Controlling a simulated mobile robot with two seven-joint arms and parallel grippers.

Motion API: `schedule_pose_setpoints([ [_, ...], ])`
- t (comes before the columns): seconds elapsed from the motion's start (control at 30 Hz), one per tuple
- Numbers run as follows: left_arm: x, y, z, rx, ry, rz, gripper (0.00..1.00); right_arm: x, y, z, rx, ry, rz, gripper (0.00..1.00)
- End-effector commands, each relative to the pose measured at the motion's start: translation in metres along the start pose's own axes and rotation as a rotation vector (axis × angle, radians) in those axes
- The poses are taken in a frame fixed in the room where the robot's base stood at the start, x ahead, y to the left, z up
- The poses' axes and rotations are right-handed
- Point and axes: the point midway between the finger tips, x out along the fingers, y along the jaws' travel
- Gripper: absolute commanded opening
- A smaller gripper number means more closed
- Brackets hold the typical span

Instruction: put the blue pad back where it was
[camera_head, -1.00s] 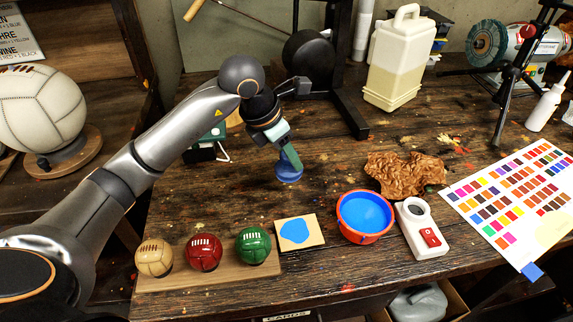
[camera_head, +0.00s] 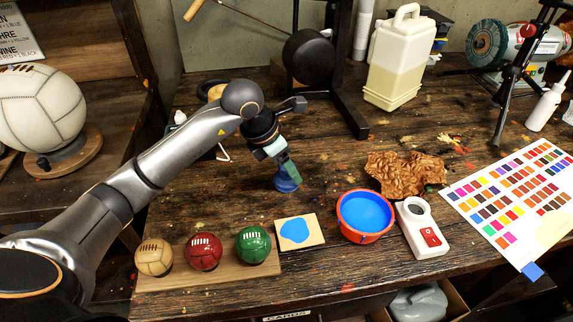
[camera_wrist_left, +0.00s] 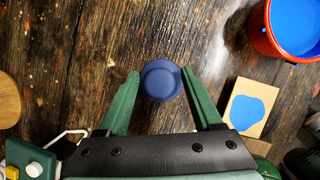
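The blue pad (camera_head: 286,182) is a small round blue piece, just in front of the middle of the table. My left gripper (camera_head: 288,170) reaches down to it from behind and above. In the left wrist view, the pad (camera_wrist_left: 161,80) sits between the two green fingertips, which lie close to its sides. My right gripper is out of view.
An orange-rimmed tub of blue paint (camera_head: 365,215) and a tile with a blue patch (camera_head: 299,232) stand nearby. Three balls, tan (camera_head: 154,257), red (camera_head: 204,251) and green (camera_head: 252,244), sit on a board at front left. Crumpled brown paper (camera_head: 404,174) lies right. Bare wood surrounds the pad.

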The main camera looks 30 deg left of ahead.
Motion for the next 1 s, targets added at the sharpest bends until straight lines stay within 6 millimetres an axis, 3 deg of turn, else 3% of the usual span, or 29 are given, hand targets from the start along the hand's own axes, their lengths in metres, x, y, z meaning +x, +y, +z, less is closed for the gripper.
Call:
schedule_pose_setpoints([
  [0.43, -0.009, 0.001, 0.002, 0.001, -0.002, 0.002, 0.75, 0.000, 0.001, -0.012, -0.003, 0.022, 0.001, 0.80],
  [0.8, -0.086, 0.001, 0.003, 0.001, -0.005, 0.005, 0.75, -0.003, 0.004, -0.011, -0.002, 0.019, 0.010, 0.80],
  [1.0, -0.114, 0.001, 0.002, 0.001, -0.001, 0.002, 0.75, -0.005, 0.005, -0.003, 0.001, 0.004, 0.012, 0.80],
])
